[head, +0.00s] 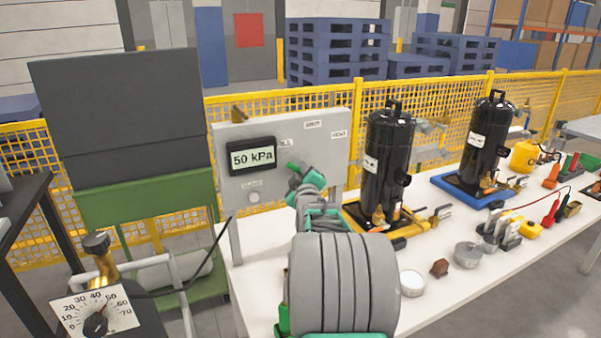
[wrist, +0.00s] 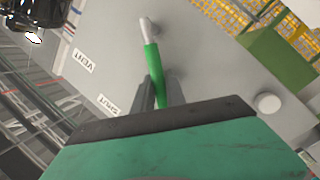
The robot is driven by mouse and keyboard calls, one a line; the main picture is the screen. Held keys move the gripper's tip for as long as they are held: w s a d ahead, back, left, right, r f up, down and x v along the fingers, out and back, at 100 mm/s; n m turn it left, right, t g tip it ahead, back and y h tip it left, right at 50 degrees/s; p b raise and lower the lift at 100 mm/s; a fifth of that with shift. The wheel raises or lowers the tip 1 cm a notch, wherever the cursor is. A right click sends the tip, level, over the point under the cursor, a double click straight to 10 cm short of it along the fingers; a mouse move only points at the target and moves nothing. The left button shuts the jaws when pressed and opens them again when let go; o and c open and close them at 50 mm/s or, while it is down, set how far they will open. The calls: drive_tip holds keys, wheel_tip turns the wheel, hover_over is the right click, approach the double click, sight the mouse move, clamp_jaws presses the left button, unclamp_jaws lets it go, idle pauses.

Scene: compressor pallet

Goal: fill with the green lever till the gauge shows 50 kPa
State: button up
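The grey panel (head: 285,125) stands at the back left of the white table. Its display (head: 252,158) reads 50 kPa. In the wrist view, the green lever (wrist: 152,62) with a pale metal end stands out from the panel and runs between the two grey fingers of my gripper (wrist: 161,92). The fingers lie close on both sides of the lever and appear shut on it. In the head view my gripper (head: 299,170) is at the panel's lower right, and my arm hides the lever's surroundings.
Two black tanks (head: 388,160) (head: 487,140) stand on the white table (head: 455,312) right of my arm. A yellow fence (head: 335,100) runs behind.

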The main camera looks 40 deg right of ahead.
clamp_jaws()
idle(0.8)
